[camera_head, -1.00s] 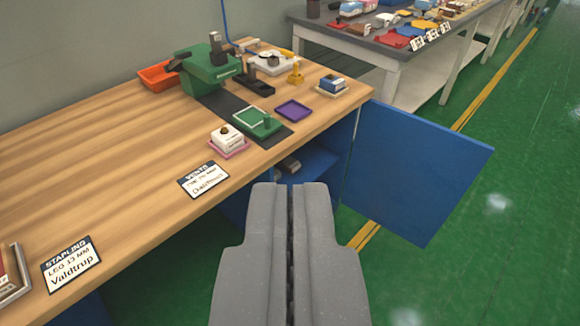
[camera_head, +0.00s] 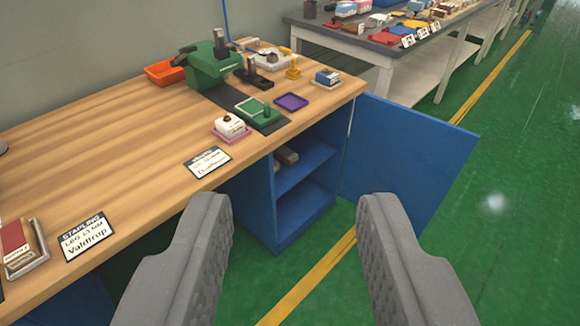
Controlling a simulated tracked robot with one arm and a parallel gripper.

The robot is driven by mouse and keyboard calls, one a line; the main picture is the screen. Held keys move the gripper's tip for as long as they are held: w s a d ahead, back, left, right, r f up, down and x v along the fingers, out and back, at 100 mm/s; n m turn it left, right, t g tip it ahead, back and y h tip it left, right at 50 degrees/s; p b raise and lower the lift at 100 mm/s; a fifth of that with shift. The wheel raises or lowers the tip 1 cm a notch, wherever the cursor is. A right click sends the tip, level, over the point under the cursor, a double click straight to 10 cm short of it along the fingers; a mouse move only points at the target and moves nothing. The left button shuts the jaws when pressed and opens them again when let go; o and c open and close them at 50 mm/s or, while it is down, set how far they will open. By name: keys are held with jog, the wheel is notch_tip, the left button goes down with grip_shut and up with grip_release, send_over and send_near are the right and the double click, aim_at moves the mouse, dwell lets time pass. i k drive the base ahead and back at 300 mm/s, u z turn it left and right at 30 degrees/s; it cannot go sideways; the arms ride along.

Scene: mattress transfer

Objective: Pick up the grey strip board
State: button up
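My gripper (camera_head: 296,205) is open and empty, its two grey fingers wide apart in front of the open blue cabinet (camera_head: 262,205) under the wooden bench. A small greyish-brown item (camera_head: 287,156) lies on the cabinet's upper shelf, partly hidden in shadow; I cannot tell whether it is the grey strip board. A flat dark grey strip (camera_head: 222,97) lies on the bench top under the green machine (camera_head: 207,66), partly covered by it and by a green tray (camera_head: 257,110). I cannot clearly identify the grey strip board.
The blue cabinet door (camera_head: 410,155) stands swung open to the right. The wooden bench (camera_head: 110,135) carries label cards, a purple tray (camera_head: 291,101), an orange bin (camera_head: 164,72) and small boxes. A grey-topped table (camera_head: 352,36) stands behind. Green floor is free at right.

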aim_at(288, 157)
jog(key=u, duration=0.05)
jog(key=k, duration=1)
jog(key=z, duration=0.6)
jog(key=i, duration=2.3)
jog(key=u, duration=0.9)
